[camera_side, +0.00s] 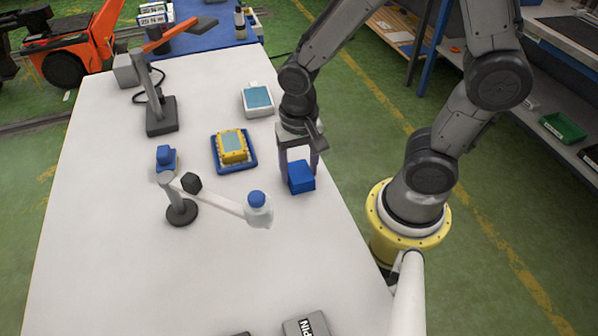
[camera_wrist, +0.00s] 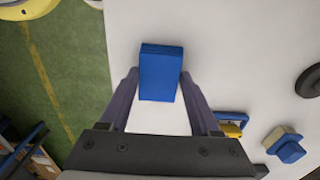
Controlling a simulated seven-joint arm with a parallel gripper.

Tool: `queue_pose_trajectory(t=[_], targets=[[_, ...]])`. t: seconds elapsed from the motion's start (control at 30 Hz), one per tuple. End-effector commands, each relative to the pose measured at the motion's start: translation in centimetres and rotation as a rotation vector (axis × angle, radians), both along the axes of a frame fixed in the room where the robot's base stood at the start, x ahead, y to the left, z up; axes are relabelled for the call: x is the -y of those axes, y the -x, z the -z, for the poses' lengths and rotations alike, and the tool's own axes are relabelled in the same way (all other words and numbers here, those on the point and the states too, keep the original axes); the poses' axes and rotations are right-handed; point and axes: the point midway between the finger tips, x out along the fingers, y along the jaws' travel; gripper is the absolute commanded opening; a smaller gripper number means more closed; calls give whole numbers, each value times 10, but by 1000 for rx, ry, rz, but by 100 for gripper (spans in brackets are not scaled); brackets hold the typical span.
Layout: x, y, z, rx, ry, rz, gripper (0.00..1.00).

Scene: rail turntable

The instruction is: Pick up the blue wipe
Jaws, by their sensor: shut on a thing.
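The blue wipe (camera_side: 301,177) is a small blue block near the right edge of the white table. It also shows in the wrist view (camera_wrist: 160,72), at the top middle between my fingers. My gripper (camera_side: 299,172) points down with its fingers on either side of the blue wipe and is shut on it. In the wrist view the fingertips of my gripper (camera_wrist: 160,76) meet its sides. I cannot tell clearly whether its underside touches the table.
A yellow device on a blue tray (camera_side: 218,158), a blue piece (camera_side: 166,157) and a white-and-teal box (camera_side: 257,101) stand further back.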

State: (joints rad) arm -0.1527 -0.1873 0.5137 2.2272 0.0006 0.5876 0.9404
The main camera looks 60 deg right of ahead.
Motion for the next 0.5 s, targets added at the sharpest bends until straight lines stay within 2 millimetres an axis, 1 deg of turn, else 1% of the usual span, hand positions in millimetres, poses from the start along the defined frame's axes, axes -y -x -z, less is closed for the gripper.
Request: queue_pose_trajectory(t=[0.17, 0.27, 0.4, 0.47, 0.5], targets=[[0, -1, -5, 1, 0, 0, 11], [0, -1, -13, 4, -1, 0, 11], [0, -1, -34, 6, -1, 0, 11], [1, 9, -44, 6, -1, 0, 11], [2, 15, -52, 9, -1, 0, 11]])
